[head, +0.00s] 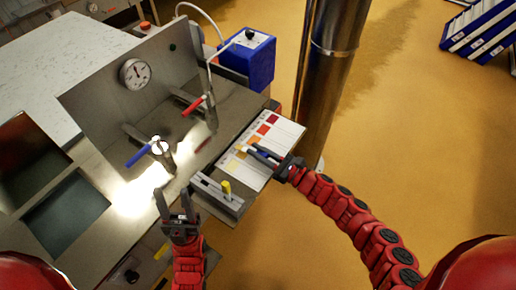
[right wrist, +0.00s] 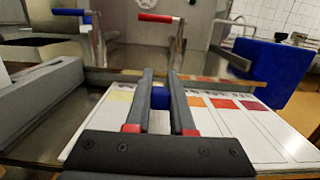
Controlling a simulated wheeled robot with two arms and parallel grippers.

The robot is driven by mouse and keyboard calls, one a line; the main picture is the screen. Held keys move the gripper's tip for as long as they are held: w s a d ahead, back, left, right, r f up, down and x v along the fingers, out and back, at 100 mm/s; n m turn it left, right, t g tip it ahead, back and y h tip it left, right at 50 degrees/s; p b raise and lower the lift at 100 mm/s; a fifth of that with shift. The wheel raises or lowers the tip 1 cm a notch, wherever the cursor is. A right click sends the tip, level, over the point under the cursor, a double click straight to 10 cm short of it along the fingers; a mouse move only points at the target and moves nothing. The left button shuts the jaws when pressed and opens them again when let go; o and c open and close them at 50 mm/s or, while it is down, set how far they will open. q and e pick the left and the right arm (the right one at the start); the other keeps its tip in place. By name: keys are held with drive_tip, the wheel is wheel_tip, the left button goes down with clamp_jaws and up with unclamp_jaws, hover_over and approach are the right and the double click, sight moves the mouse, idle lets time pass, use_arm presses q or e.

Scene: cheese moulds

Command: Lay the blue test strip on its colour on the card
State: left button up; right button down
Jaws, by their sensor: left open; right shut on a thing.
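The white card (head: 256,172) lies on the right end of the counter. It carries a row of colour patches running from yellow through orange to reds; they also show in the right wrist view, with the dark red patch (right wrist: 253,105) at the right. My right gripper (head: 262,153) is over the card, shut on the blue test strip (right wrist: 160,97). Only a small blue part shows between the fingers; the rest is hidden. I cannot tell whether the strip touches the card. My left gripper (head: 178,208) is open and empty, left of the metal holder.
The metal holder (head: 207,187) with a yellow peg (head: 226,189) stands beside the card. Levers with a blue handle (head: 138,157) and a red handle (head: 193,105) rise behind. A blue box (head: 248,58) and a steel column (head: 326,75) stand beyond the card.

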drive_tip(key=shift+f, duration=0.3)
drive_tip(key=c, duration=0.7)
unclamp_jaws()
drive_tip(key=b+v, duration=0.2)
drive_tip(key=v, duration=1.5)
drive_tip(key=shift+d, duration=0.2)
drive_tip(key=shift+s, duration=0.1)
